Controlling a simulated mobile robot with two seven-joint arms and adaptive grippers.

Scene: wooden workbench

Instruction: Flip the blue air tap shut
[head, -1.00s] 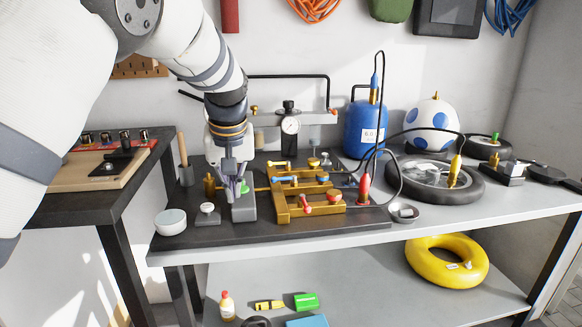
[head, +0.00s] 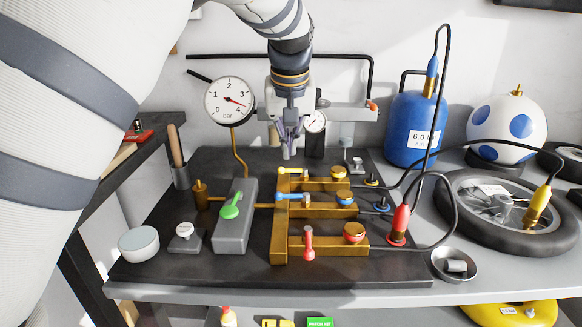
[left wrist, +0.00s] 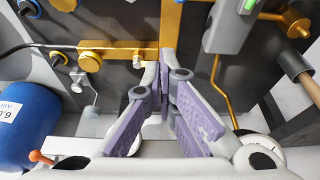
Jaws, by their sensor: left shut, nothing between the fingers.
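The blue tap (head: 292,196) is a small lever on the middle branch of the brass manifold (head: 281,235); it lies roughly along its branch. The yellow tap (head: 290,171) lies along the back branch. The red tap (head: 308,243) on the front branch points across its branch. My left gripper (head: 288,152) is shut and empty, pointing down just behind the yellow tap in the head view, apart from the blue tap. In the left wrist view its purple-padded fingers (left wrist: 165,75) meet beside the manifold; I cannot make out the blue tap there. My right gripper is not in view.
A grey block with a green lever (head: 232,205) stands left of the manifold, with a dial gauge (head: 229,101) behind it. A blue tank (head: 414,130), black hoses and a wheel (head: 500,215) are at the right. A metal dish (head: 455,265) sits at front right.

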